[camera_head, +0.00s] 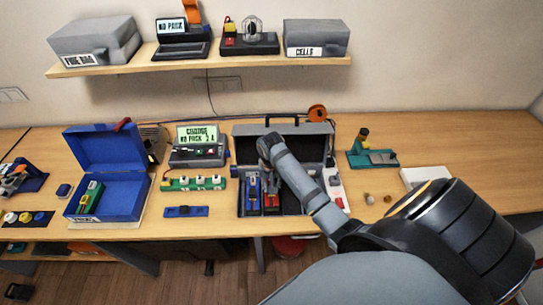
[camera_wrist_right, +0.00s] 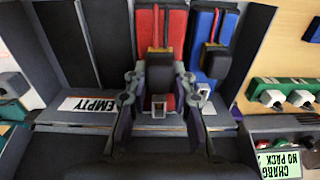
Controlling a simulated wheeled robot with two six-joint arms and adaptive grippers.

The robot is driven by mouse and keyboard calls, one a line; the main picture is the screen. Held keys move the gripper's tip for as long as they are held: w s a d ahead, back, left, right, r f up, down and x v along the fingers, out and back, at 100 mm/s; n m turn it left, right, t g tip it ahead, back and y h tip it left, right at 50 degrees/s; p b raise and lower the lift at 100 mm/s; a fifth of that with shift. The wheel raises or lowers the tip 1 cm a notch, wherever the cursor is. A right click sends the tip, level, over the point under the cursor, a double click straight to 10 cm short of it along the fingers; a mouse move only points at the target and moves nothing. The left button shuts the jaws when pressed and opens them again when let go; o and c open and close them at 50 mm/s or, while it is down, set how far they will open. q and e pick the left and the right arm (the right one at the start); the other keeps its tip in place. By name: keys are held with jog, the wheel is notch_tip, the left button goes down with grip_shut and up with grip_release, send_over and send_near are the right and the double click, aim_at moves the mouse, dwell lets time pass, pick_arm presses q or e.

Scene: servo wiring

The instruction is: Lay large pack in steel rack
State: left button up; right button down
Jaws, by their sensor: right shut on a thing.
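An open grey case (camera_head: 318,205) stands on the bench, with its lid up behind it. In the head view my right forearm hides part of the case. I cannot tell which thing is the steel rack. My left gripper is not in view.
An "EMPTY" label (camera_wrist_right: 88,104) marks dark empty bays beside the red pack. A blue open box (camera_head: 105,190), a charger (camera_head: 198,150) and a green strip (camera_head: 194,183) stand left of the case. A green stand (camera_head: 372,155) is to the right. A shelf (camera_head: 205,64) hangs above.

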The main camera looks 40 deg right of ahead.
jog(key=f, duration=0.1)
jog(key=f+b, duration=0.2)
jog(key=shift+w+d+f, duration=0.35)
jog(key=shift+f, duration=0.05)
jog(key=shift+w+r, duration=0.15)
jog(key=shift+a+r, duration=0.1)
jog(key=shift+s+a, duration=0.1)
jog(key=shift+s, duration=0.15)
jog(key=c, duration=1.1)
grip_release()
jog(key=shift+f, duration=0.2)
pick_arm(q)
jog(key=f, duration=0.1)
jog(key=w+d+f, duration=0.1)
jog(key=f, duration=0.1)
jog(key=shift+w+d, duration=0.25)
